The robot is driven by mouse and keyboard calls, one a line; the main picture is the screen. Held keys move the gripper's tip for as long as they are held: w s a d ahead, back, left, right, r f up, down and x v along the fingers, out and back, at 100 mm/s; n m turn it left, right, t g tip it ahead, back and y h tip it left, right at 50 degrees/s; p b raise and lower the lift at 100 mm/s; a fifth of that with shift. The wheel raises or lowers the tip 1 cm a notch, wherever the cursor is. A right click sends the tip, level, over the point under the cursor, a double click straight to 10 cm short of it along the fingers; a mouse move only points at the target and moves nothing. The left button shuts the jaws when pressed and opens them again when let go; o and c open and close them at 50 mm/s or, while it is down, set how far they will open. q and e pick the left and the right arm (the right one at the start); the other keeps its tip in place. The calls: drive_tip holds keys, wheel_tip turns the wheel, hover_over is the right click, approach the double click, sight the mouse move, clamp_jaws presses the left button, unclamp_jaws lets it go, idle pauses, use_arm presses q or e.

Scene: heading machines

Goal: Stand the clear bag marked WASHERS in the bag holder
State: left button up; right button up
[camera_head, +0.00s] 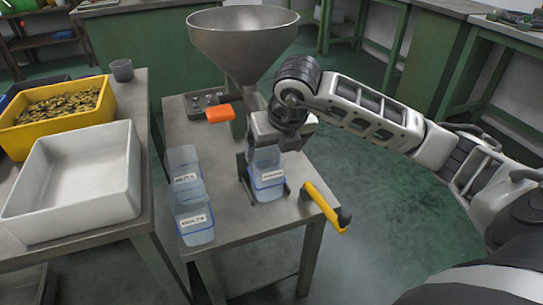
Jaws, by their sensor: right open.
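A clear bag (266,184) with a bluish lower part and a white label stands upright in the dark bag holder (241,168) on the small metal table. The label is too small to read for certain. My right gripper (264,151) is directly above this bag, pointing down, with its jaws open around or just over the bag's top. I cannot tell whether the fingers touch it. Two more clear labelled bags or containers, a rear one (184,165) and a front one (194,220), stand to the left on the same table. My left gripper is out of view.
A metal funnel (243,38) rises behind the holder. An orange-handled object (220,113) is left of the gripper, and a yellow-handled tool (322,204) overhangs the table's right edge. A white bin (75,185) and a yellow bin of parts (60,125) fill the left bench.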

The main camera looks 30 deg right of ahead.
drive_tip(key=v, duration=0.4)
drive_tip(key=s+a+f+n+g+y, duration=0.1)
drive_tip(key=s+a+y, duration=0.25)
drive_tip(key=a, duration=0.35)
drive_tip(key=s+a+n+g+y, duration=0.1)
drive_tip(key=s+a+g+y, duration=0.15)
drive_tip(key=a+y, duration=0.4)
drive_tip(key=s+a+f+n+g+y, duration=0.1)
drive_tip(key=s+a+y, duration=0.25)
drive_tip(key=a, duration=0.55)
wheel_tip(320, 180, up, 8)
drive_tip(key=a+m+t+y, duration=0.3)
drive_tip(key=m+t+y, duration=0.4)
drive_tip(key=m+y, duration=0.1)
drive_tip(key=w+d+f+m+t+h, duration=0.2)
drive_tip(key=d+f+m+t+h, duration=0.1)
drive_tip(key=m+t+h, duration=0.4)
drive_tip(key=w+d+f+m+t+h, duration=0.2)
drive_tip(key=d+m+t+h, duration=0.15)
drive_tip(key=m, duration=0.65)
drive_tip(key=s+d+f+m+g+h, duration=0.1)
drive_tip(key=s+f+m+g+h, duration=0.2)
drive_tip(key=f, duration=0.5)
drive_tip(key=s+d+f+m+g+h, duration=0.2)
drive_tip(key=s+f+m, duration=0.3)
drive_tip(key=f, duration=0.4)
drive_tip(key=shift+m+g+h, duration=0.5)
drive_tip(key=shift+h, duration=0.1)
drive_tip(key=shift+f, duration=0.15)
